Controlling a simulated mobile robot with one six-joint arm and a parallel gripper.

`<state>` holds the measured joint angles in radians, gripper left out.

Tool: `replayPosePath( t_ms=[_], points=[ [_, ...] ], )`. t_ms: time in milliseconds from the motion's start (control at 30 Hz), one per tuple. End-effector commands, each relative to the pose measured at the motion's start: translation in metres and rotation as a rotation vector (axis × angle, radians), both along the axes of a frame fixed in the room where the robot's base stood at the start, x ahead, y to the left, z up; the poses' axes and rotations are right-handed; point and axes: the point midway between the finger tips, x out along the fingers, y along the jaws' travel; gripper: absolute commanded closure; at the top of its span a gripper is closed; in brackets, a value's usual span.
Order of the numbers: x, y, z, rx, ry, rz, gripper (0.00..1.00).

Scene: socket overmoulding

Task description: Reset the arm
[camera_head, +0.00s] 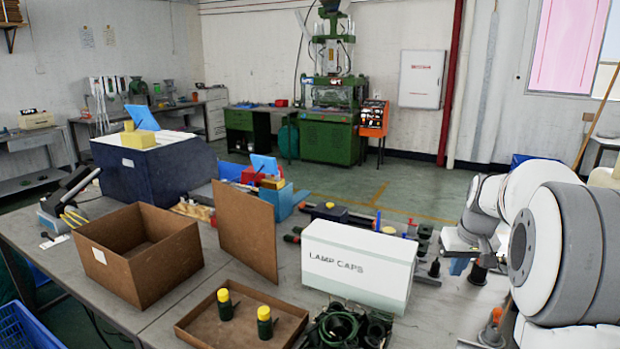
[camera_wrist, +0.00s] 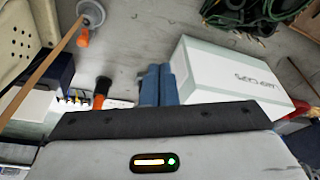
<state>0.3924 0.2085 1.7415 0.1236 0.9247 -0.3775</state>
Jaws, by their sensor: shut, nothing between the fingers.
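My gripper (camera_wrist: 159,70) shows in the wrist view as two blue fingers side by side, shut and with nothing between them. In the head view my arm comes in from the right, and the blue fingers of my gripper (camera_head: 458,267) point down over the right part of the table (camera_head: 440,315). The white lamp caps box (camera_head: 358,262) stands to the left of my gripper, apart from it. The same box (camera_wrist: 228,80) shows right of the fingers in the wrist view.
An open cardboard box (camera_head: 135,250), an upright brown board (camera_head: 247,232) and a shallow tray (camera_head: 240,315) with two yellow-capped dark green pieces stand on the left. Coiled green cable (camera_head: 345,328) lies in front of the lamp caps box. A green press (camera_head: 332,130) stands behind.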

Motion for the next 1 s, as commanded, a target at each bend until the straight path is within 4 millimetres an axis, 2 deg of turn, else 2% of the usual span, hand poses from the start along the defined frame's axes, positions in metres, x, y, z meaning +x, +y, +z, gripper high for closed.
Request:
replayPosePath(
  t_ms=[33, 100, 167, 300, 400, 500, 600, 767, 1000],
  points=[
    [-0.019, 0.027, 0.011, -0.001, 0.004, 0.013, 1.00],
    [-0.045, 0.056, 0.016, 0.001, 0.013, 0.022, 1.00],
    [-0.069, 0.080, 0.019, 0.000, 0.020, 0.029, 1.00],
    [-0.129, 0.127, 0.019, -0.002, 0.036, 0.048, 1.00],
    [-0.172, 0.152, 0.013, -0.004, 0.045, 0.060, 1.00],
    [-0.209, 0.169, 0.003, -0.007, 0.054, 0.070, 1.00],
    [-0.235, 0.178, -0.006, -0.009, 0.060, 0.076, 1.00],
    [-0.255, 0.184, -0.014, -0.012, 0.065, 0.079, 1.00],
    [-0.256, 0.184, -0.015, -0.011, 0.066, 0.077, 1.00]
  ],
)
